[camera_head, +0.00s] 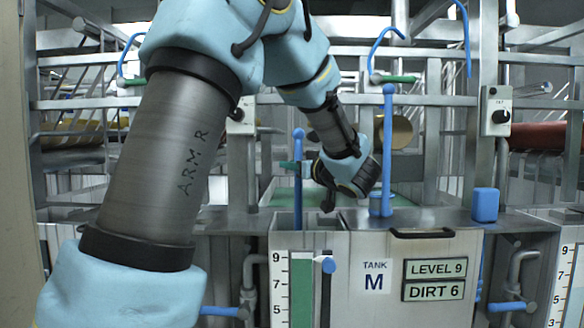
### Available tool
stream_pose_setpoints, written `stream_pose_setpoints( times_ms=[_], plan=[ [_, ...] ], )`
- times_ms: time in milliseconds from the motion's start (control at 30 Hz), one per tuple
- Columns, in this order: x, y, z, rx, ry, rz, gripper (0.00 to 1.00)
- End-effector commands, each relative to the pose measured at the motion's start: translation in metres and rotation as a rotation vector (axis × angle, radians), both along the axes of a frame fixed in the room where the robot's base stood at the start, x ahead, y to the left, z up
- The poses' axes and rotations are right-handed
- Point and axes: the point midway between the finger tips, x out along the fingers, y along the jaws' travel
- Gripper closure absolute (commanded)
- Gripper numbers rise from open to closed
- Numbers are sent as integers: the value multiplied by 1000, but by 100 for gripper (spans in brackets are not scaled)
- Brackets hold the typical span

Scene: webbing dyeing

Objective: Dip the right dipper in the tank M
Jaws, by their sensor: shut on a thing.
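Tank M (345,290) stands front centre, labelled "TANK M", "LEVEL 9" and "DIRT 6". Its top is open at the left, and a metal lid with a black handle covers the right. My gripper (319,185) is over the opening, pointing down and left. A blue ball-topped rod (298,140) stands upright close beside the jaws.
A taller blue ball-topped rod (388,120) stands on the lid, right of my wrist. A blue block (485,205) sits right of the tank. Blue hooks with green handles, one in the middle (385,40), are on the rack behind. A control box with a knob (496,111) is at right.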

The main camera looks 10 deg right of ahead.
Motion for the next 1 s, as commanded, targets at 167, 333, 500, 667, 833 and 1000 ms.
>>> stream_pose_setpoints(
  times_ms=[167,333,500,667,833,1000],
  plan=[
    [0,0,27,-1,-1,0,100],
    [0,0,47,-1,-2,0,100],
    [0,0,66,-1,-1,0,100],
    [0,0,84,-1,-1,0,100],
    [0,0,103,-1,-1,0,100],
    [0,0,123,-1,-1,0,100]
  ],
)
